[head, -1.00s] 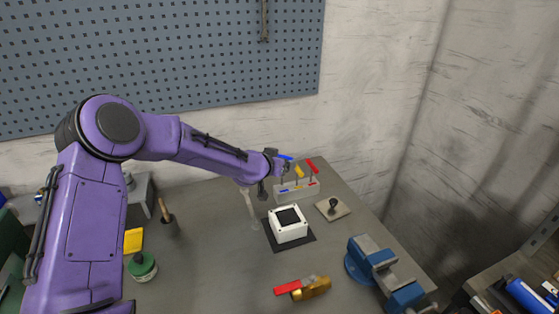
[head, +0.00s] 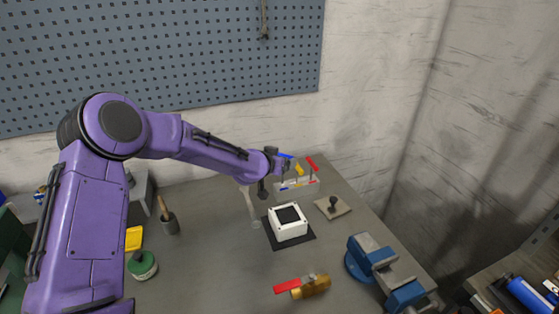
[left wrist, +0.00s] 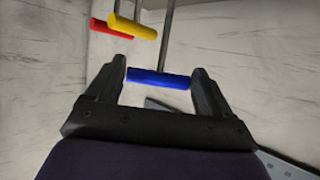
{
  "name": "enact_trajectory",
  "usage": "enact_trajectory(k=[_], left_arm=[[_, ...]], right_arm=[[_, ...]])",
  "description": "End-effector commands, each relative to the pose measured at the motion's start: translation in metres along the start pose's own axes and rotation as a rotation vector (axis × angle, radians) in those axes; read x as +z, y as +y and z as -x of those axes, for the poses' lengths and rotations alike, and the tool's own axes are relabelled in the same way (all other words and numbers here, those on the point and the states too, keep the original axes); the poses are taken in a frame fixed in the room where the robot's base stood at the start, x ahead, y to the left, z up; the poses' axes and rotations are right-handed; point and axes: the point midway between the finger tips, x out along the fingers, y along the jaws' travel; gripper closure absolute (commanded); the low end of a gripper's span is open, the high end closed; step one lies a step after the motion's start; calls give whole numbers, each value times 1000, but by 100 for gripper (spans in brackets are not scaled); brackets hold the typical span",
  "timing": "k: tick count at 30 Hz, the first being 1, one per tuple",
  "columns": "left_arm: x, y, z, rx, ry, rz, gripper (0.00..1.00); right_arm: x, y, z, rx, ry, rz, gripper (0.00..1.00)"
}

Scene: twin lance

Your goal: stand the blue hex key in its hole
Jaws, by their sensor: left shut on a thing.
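The blue hex key (head: 287,156) is held by its handle in my left gripper (head: 281,163), above the left part of the holder block. In the left wrist view its blue handle (left wrist: 158,78) lies across between the two fingertips (left wrist: 162,80), with its grey shaft running away from it. The pale holder block (head: 306,188) has coloured marks on its front. A yellow-handled key (head: 299,169) and a red-handled key (head: 312,163) stand in it. My gripper hides the blue key's lower shaft, so I cannot tell whether its tip is in a hole. My right gripper is not in view.
A white box with a dark top (head: 288,224) sits on a black mat in front of the block. A small plate with a black knob (head: 333,207) is to the right. A blue vise (head: 378,265) and a red-handled brass valve (head: 308,288) are nearer.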

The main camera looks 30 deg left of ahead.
Motion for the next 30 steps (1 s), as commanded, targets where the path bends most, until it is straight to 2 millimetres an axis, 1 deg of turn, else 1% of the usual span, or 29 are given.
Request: enact_trajectory(k=[17, 30], left_arm=[[0, 0, 1, -1, 0, 0, 50], [5, 0, -2, 0, 0, 0, 50]], right_arm=[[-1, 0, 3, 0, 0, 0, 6], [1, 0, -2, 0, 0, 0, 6]])
